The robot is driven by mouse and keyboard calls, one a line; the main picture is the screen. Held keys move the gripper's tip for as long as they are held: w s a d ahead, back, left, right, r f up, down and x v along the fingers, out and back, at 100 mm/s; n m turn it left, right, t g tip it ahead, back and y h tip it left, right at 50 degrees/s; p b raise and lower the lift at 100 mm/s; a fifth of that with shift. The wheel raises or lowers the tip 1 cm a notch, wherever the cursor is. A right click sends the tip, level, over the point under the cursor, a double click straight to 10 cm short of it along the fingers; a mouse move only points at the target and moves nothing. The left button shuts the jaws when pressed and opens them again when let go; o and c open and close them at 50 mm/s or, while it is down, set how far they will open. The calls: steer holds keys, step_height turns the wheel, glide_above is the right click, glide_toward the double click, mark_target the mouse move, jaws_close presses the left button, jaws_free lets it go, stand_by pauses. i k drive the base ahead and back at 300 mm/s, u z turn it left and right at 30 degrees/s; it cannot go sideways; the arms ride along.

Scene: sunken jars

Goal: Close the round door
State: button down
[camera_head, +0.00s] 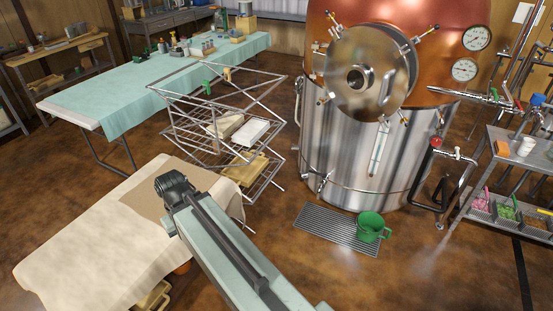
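The round door (366,78) is a polished metal disc on the front of a large tank with a copper top (445,25) and a steel lower body (345,155). It has a round hub at its middle and a curved handle (388,88) on its right side. Several clamps with brass-coloured knobs stand around its rim. The disc stands in front of the tank wall; I cannot tell how wide the gap behind it is. My pale green arm reaches from the bottom edge up and left to a dark joint, well apart from the door. No gripper fingers show.
A green mug (371,228) stands on a floor grate (328,228) below the tank. A wire rack (275,165) stands left of the tank. A cloth-covered table (75,255) is at lower left. A metal cart (522,155) and pipes are at right. Open floor lies in front.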

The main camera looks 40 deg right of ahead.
mark_target(365, 71)
steer(key=u, duration=2.65)
steer(key=k, duration=0.55)
steer(key=z, duration=1.65)
steer(key=i, duration=0.5)
steer(key=z, duration=0.05)
